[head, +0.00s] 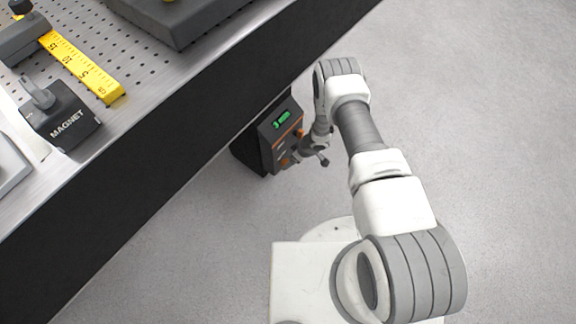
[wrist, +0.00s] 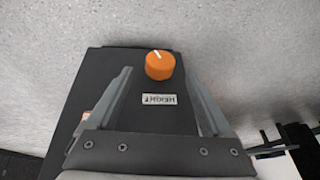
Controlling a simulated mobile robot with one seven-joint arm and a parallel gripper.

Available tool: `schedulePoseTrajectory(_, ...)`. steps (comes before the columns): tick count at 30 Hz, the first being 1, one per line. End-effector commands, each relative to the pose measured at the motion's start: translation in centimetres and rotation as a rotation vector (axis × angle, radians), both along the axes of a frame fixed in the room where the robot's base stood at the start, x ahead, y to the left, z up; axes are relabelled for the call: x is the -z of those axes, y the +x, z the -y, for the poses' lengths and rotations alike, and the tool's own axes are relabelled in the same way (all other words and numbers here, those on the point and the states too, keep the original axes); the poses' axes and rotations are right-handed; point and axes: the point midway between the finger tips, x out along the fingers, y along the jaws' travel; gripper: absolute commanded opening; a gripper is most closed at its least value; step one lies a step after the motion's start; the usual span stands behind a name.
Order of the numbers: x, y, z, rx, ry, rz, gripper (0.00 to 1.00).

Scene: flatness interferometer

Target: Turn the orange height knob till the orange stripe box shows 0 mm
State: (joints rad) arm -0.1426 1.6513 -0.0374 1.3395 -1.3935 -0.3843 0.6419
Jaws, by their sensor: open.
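The dark box with an orange stripe (head: 287,134) is mounted low beside the bench. Its green display (head: 282,119) is lit, but its reading is too small to be sure of. The orange height knob (wrist: 160,65) shows in the wrist view above an upside-down HEIGHT label (wrist: 158,99). Its white mark points up and slightly left in that view. My gripper (wrist: 160,75) is open, with one finger on each side of the knob in the picture. I cannot tell whether either finger touches it. In the head view my gripper (head: 303,155) is at the box's front, partly hiding it.
The bench's dark side (head: 190,135) runs diagonally beside the box. On its perforated top are a yellow ruler (head: 82,68), a black MAGNET block (head: 65,118) and a dark grey block (head: 185,20). The grey floor to the right is clear.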

Motion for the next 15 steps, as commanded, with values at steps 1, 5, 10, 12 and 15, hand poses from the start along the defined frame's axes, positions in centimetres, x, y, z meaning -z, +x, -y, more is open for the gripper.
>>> schedulePoseTrajectory(1,1.4,0.1,-0.4,-0.003,0.000,0.001,0.84)
schedulePoseTrajectory(5,3.0,0.4,-1.0,-0.002,-0.001,0.000,0.84)
schedulePoseTrajectory(10,4.0,0.7,-1.5,-0.001,-0.001,0.001,0.84)
schedulePoseTrajectory(12,4.1,0.7,-1.5,0.001,-0.001,0.001,0.84)
schedulePoseTrajectory(15,4.1,0.8,-1.6,0.002,-0.001,0.001,0.84)
